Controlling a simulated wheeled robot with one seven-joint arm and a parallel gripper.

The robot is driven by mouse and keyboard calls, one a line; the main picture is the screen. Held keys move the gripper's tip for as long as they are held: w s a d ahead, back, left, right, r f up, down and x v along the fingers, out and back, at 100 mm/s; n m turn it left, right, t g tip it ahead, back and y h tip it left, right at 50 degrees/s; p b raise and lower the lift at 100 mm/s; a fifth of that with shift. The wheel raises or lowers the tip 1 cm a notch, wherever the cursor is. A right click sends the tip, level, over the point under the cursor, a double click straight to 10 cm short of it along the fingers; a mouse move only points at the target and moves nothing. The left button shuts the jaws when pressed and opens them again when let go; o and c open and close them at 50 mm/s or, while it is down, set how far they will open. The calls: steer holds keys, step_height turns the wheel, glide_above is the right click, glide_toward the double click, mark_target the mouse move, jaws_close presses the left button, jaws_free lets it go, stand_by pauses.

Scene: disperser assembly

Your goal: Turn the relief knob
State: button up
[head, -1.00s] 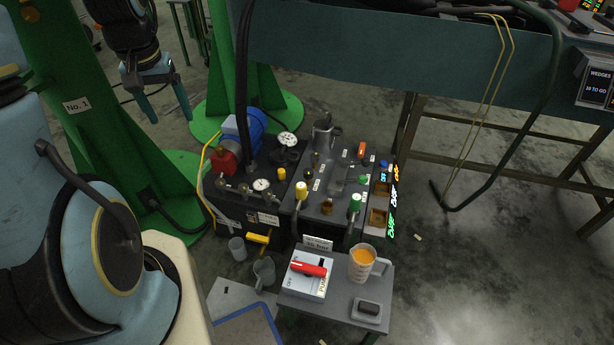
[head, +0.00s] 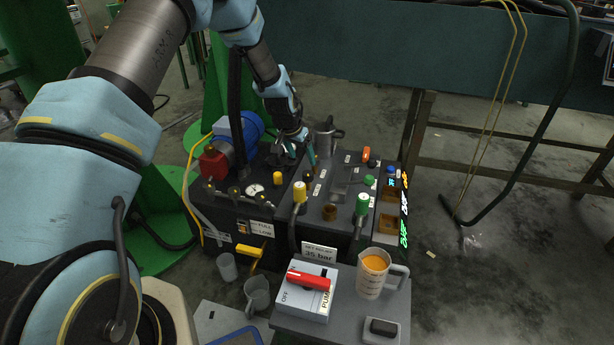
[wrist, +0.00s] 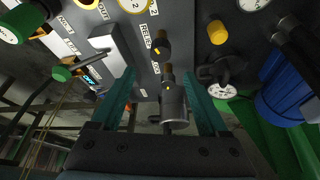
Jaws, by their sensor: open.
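The relief knob (wrist: 162,46) is a small dark knob with a yellow mark, beside a label that appears to read RELIEF in the wrist view. My gripper (wrist: 160,74) is open and empty. Its two teal fingers point toward the panel, with the knob between their lines and just beyond the tips, apart from them. In the head view my gripper (head: 303,158) is over the back middle of the hydraulic unit (head: 285,215), and I cannot make out the relief knob there. A sign (head: 319,253) reads 35 bar.
A metal cylinder (wrist: 174,105) with a brass top is close between my fingers in the wrist view. A yellow-capped knob (head: 299,192), a green-capped knob (head: 362,203) and a gauge (head: 254,191) are nearby. A pump switch (head: 308,285) and jug (head: 372,275) stand in front.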

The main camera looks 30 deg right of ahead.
mark_target(308, 173)
steer(key=b+x, duration=0.1)
steer(key=x, duration=0.8)
steer(key=shift+a+f, duration=0.1)
jaws_close()
stand_by(0.4)
